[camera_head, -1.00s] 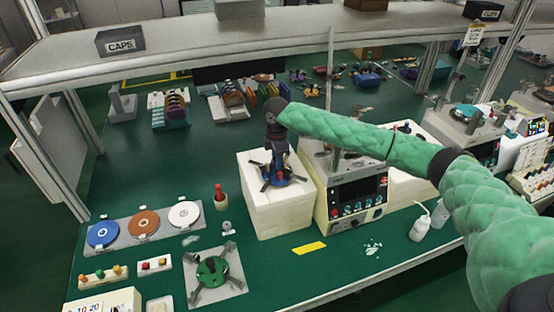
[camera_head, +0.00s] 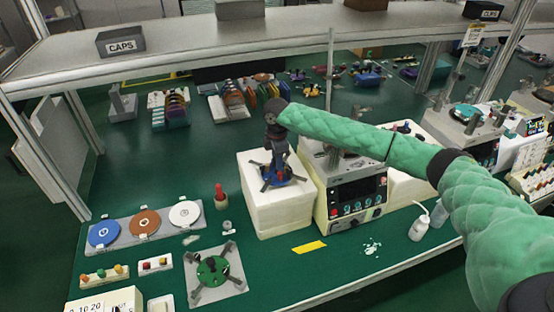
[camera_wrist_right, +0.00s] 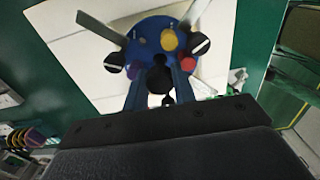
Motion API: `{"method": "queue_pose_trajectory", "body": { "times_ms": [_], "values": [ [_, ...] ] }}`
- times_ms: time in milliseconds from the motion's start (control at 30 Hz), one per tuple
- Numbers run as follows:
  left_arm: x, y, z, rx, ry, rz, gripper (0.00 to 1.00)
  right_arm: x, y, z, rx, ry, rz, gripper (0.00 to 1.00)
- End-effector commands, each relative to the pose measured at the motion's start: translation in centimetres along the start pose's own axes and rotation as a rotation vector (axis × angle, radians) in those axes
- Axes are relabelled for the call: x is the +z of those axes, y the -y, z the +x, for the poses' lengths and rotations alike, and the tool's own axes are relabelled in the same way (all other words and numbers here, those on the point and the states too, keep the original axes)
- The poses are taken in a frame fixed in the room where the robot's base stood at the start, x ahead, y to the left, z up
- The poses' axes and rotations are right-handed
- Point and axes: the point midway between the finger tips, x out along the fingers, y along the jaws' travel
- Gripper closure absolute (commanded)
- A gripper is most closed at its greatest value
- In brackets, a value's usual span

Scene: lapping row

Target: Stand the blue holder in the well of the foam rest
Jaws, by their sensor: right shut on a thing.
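The blue holder (camera_head: 280,180), a round blue body with dark arms sticking out, is at the top of the white foam rest (camera_head: 280,215). My right gripper (camera_head: 276,165) points down and is shut on the holder from above. In the right wrist view the blue holder (camera_wrist_right: 140,52) lies under the fingers (camera_wrist_right: 160,85), with a yellow knob and a red knob on it. The pale foam rest (camera_wrist_right: 85,65) shows around it. The well is hidden under the holder, and I cannot tell whether the holder is seated in it. My left gripper is not in view.
A lapping machine (camera_head: 355,195) with a display stands close right of the foam rest. A green holder (camera_head: 212,270) sits on a grey plate at front left. Coloured discs (camera_head: 143,222) and a red bottle (camera_head: 221,195) stand left. A shelf (camera_head: 230,50) crosses above the bench.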

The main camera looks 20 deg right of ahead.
Motion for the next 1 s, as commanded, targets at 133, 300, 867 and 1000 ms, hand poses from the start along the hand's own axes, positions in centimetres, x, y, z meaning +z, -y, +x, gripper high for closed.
{"method": "queue_pose_trajectory", "body": {
  "times_ms": [133,300,867,1000],
  "values": [
    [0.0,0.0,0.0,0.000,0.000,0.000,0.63,0.0,0.0,0.1,0.001,0.000,0.000,1.00],
    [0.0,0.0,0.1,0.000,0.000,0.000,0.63,0.0,0.0,0.5,0.001,0.000,0.000,1.00],
    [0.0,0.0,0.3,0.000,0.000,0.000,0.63,0.0,0.0,1.6,0.000,-0.001,0.000,1.00],
    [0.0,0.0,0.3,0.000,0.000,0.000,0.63,0.0,0.0,1.8,0.000,-0.001,0.000,1.00]
  ]
}}
